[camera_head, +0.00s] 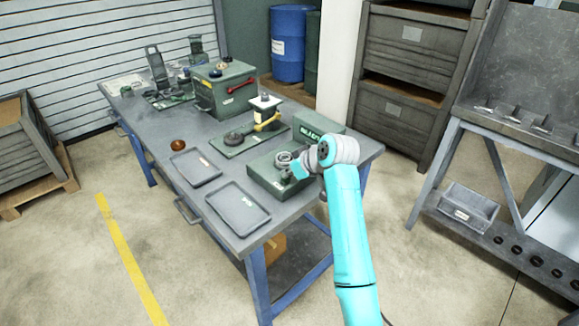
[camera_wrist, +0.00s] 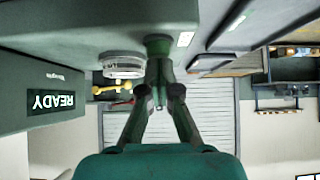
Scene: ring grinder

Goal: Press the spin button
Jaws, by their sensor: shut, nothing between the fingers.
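A low green machine box (camera_head: 268,180) stands at the near right end of the workbench, with a round metal ring part (camera_head: 284,159) on top. My gripper (camera_head: 298,170) is over this box, beside the ring part. In the wrist view, which is upside down, a round green button (camera_wrist: 158,42) sticks out from the machine face. My gripper's fingers (camera_wrist: 159,72) are shut and empty, with their tips at the button. I cannot tell whether they touch it. The ring part also shows just left of the button in the wrist view (camera_wrist: 122,66).
A green box with a READY display (camera_wrist: 54,102) stands close to the left in the wrist view. Two grey trays (camera_head: 238,208) lie on the workbench (camera_head: 185,205). A fixture with a yellow handle (camera_head: 267,122) and a large green box (camera_head: 222,92) stand farther back.

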